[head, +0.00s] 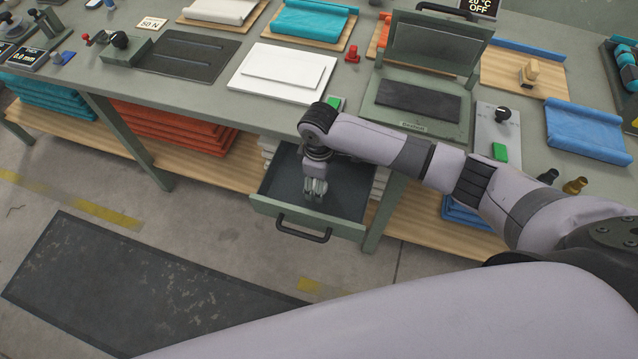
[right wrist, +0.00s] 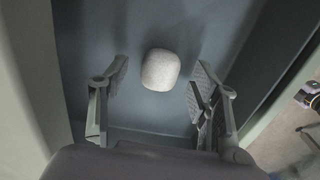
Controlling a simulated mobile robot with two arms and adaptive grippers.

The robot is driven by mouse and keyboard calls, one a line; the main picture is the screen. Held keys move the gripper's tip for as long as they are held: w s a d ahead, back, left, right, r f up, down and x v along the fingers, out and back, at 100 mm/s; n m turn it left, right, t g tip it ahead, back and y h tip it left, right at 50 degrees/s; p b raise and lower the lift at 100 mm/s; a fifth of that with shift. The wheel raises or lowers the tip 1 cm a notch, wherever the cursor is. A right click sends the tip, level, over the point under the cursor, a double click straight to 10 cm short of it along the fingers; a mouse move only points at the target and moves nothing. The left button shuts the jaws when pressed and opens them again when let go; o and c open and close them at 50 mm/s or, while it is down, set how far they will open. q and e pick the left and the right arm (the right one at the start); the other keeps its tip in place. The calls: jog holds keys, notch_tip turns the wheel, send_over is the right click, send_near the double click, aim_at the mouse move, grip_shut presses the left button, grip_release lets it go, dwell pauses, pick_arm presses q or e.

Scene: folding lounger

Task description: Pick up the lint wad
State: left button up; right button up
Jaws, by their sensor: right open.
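The lint wad (right wrist: 160,69) is a small, pale grey, rounded lump on the dark floor of the open drawer (head: 265,205). My right gripper (head: 316,192) points down into the drawer. In the right wrist view my right gripper (right wrist: 160,80) is open, with one finger on each side of the wad and a visible gap on both sides. Neither finger appears to touch it. In the head view I cannot make out the wad; the gripper covers that spot. My left gripper is not in view.
The drawer's front has a dark handle (head: 303,228). The workbench (head: 210,115) above holds a white board (head: 262,88), a green press (head: 430,60) and folded cloths. Orange cloths (head: 165,127) lie on the lower shelf. A dark mat (head: 110,280) lies on open floor.

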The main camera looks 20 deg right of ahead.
jog(key=shift+f, duration=0.6)
jog(key=c, duration=0.9)
